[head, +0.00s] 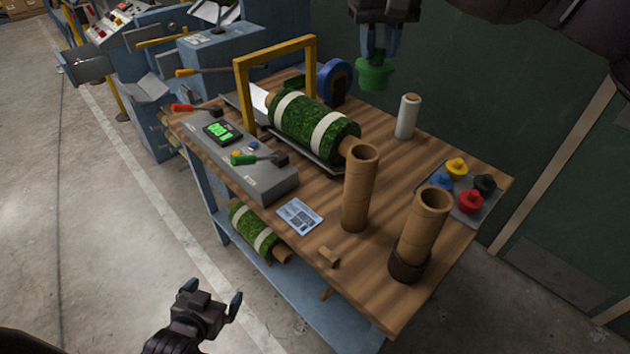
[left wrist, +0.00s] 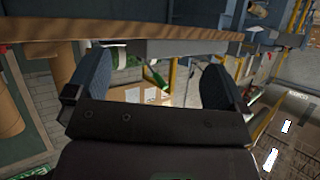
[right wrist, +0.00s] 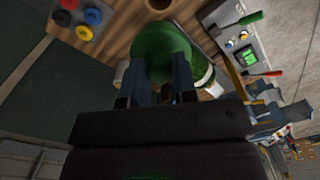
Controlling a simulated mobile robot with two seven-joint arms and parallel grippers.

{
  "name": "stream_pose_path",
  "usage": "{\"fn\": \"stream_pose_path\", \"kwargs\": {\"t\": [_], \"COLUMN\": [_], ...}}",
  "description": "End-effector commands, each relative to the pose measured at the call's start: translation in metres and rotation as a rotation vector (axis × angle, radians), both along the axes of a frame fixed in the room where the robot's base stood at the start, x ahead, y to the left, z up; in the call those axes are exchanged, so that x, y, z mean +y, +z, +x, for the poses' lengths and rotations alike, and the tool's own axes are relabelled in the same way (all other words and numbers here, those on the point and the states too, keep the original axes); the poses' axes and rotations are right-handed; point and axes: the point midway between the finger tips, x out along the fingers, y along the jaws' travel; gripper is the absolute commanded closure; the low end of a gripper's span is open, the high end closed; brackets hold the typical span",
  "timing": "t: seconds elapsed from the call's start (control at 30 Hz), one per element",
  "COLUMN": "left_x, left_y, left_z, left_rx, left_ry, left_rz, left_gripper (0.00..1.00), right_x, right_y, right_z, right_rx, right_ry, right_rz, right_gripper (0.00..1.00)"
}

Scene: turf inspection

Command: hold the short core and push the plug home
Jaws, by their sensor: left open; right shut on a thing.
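My right gripper (head: 378,54) is shut on a green plug (head: 375,76), held in the air above the far side of the bench. In the right wrist view the plug (right wrist: 158,48) sits between the fingers. Two brown cardboard cores stand upright: one on the bench (head: 358,195), and one (head: 420,225) in a dark round holder (head: 409,264) near the right corner. Both have open tops; I cannot tell surely which is shorter. My left gripper (head: 212,295) is open and empty, out over the floor in front of the bench, apart from both cores.
The wooden bench (head: 385,290) carries a turf roll (head: 313,128) under a yellow frame (head: 240,95), a control box (head: 270,180), a white roll (head: 407,117) and a tray (head: 492,205) with coloured plugs. A small brown piece (head: 328,257) lies at the front edge.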

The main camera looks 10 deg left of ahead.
Motion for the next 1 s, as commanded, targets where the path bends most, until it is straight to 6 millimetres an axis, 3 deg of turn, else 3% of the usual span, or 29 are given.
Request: {"fn": "stream_pose_path", "kwargs": {"t": [0.1,0.4,0.7,1.0], "left_x": [-0.012,-0.066,-0.124,-0.167], "left_y": [0.026,0.078,0.123,0.153], "left_z": [0.04,0.117,0.168,0.197], "left_rx": [-0.077,-0.224,-0.36,-0.452], "left_ry": [-0.067,-0.28,-0.505,-0.722], "left_rz": [0.021,0.074,0.105,0.099], "left_gripper": [0.01,0.01,0.01,0.01], "right_x": [0.0,0.0,0.0,0.0], "right_y": [0.0,0.0,0.0,0.0], "right_z": [0.0,0.0,0.0,0.0], "right_rx": [0.0,0.0,0.0,0.0], "right_ry": [-0.001,-0.001,-0.001,-0.001], "right_rz": [0.0,0.0,0.0,0.0], "right_gripper": [1.0,1.0,1.0,1.0]}}
